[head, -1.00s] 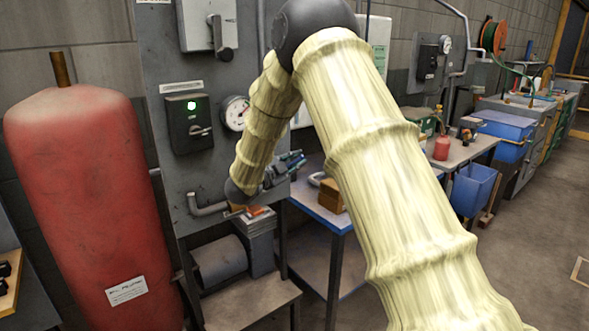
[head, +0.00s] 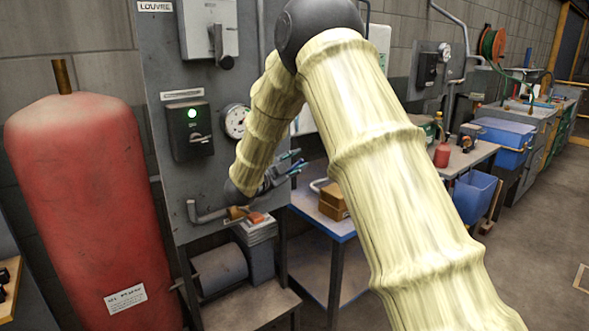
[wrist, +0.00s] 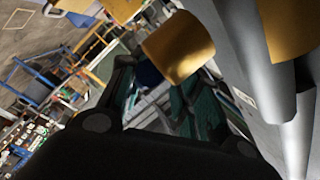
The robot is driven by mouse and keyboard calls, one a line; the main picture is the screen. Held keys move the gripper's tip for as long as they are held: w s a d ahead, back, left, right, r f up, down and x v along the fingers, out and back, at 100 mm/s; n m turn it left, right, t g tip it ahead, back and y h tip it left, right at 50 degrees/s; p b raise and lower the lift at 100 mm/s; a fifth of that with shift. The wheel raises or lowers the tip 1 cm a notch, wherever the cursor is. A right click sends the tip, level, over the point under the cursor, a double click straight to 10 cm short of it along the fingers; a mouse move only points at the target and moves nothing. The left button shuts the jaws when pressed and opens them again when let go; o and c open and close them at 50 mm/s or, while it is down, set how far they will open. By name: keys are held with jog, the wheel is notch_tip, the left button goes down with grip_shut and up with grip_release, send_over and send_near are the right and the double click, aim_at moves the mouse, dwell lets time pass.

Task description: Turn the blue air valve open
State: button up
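My gripper (head: 293,163) is in front of the grey panel, its teal-padded fingers pointing right and apart with nothing clearly between them. In the wrist view the two fingers (wrist: 158,95) also stand apart. A brass fitting (head: 236,212) on a grey pipe shows just below my wrist in the head view. A brass cylinder (wrist: 180,47) shows close beyond the fingers in the wrist view. The blue valve handle cannot be made out clearly; a small dark-blue patch (wrist: 149,72) shows beside the brass cylinder. My wrist hides part of the pipework.
A red tank (head: 90,200) stands at the left. The panel carries a switch box (head: 188,130) with a green light and a gauge (head: 236,120). A blue-topped table (head: 318,215) with a brown box (head: 333,203) is right of the panel. Open floor lies at the right.

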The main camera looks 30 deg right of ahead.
aim_at(295, 164)
notch_tip(295, 164, up, 8)
jog(key=shift+r, duration=0.1)
jog(key=shift+d, duration=0.1)
dwell(0.3)
